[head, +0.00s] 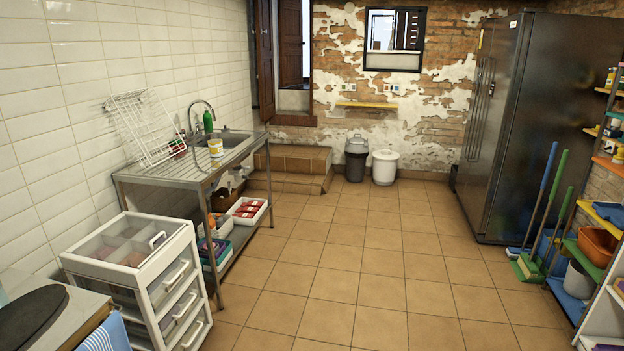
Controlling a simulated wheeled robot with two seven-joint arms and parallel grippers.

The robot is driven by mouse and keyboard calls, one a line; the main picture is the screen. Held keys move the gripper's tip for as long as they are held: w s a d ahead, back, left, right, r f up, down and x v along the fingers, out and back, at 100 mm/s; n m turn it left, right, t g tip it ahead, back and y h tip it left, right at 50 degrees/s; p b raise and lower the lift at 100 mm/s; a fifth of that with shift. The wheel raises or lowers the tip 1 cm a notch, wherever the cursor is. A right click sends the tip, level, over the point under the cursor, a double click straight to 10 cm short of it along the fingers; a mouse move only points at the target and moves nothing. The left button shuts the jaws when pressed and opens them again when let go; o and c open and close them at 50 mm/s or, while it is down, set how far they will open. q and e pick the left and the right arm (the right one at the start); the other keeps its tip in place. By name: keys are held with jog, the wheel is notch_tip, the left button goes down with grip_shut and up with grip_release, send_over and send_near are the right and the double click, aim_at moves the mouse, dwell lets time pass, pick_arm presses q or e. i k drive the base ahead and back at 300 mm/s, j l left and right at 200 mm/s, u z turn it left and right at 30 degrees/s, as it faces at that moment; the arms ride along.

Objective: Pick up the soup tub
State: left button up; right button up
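In the head view, a small white and yellow tub (216,147) stands upright on the front part of the metal sink counter (188,172), at the left of the room. It looks like the soup tub, but its label is too small to read. It stands just in front of the sink basin, with nothing touching it that I can see. Neither of my grippers is in view.
A white drawer unit (150,265) stands before the counter's near end. The tiled floor (345,270) is clear in the middle. A dark fridge (530,120) and brooms (545,205) line the right.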

aim_at(216, 146)
jog(key=i, duration=0.95)
jog(key=i+u, duration=0.1)
jog(key=i, duration=0.85)
jog(key=i+l, duration=0.2)
jog(key=i, duration=0.75)
jog(key=i+l+u, duration=0.1)
jog(key=i, duration=0.85)
